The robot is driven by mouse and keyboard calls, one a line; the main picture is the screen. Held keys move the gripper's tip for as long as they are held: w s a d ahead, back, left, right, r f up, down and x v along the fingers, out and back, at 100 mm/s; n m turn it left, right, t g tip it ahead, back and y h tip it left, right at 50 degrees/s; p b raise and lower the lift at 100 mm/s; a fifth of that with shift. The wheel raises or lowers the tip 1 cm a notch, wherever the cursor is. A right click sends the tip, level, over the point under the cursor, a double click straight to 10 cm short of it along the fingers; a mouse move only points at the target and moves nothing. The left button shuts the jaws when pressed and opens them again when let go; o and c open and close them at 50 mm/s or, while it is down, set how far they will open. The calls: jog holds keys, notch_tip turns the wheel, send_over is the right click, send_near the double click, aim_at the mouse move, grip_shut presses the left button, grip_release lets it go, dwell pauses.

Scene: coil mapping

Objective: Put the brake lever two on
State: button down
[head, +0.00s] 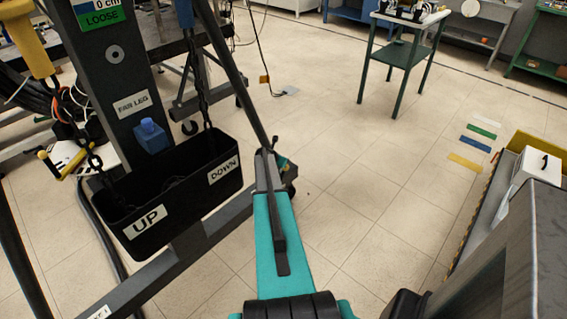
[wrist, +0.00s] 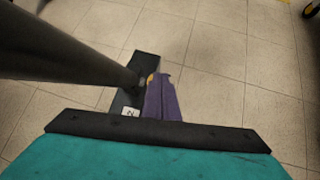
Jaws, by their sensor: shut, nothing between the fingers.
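My gripper (head: 265,156) is at the far end of the teal arm in the head view, low beside the dark frame's far leg end and its caster (head: 291,187). In the wrist view the shut, greyish-purple fingers (wrist: 161,77) reach over a dark foot bar (wrist: 146,64) that carries a label "2" (wrist: 130,111). A small orange-yellow part (wrist: 151,78), possibly brake lever two, shows at the left of the fingertips. Most of it is hidden, and I cannot tell whether the fingers touch it or how it is set.
A dark post (wrist: 60,50) slants in close on the left. A black bin (head: 180,195) marked UP and DOWN hangs with chains from the frame. A green stand (head: 405,55) and coloured floor strips (head: 475,143) lie beyond.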

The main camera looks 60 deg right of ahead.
notch_tip(320, 180, up, 8)
jog(key=s+a, duration=0.1)
jog(key=shift+s+a+b, duration=0.15)
jog(key=shift+s+b, duration=0.05)
jog(key=shift+b, duration=0.15)
jog(key=shift+r, duration=0.1)
dwell(0.4)
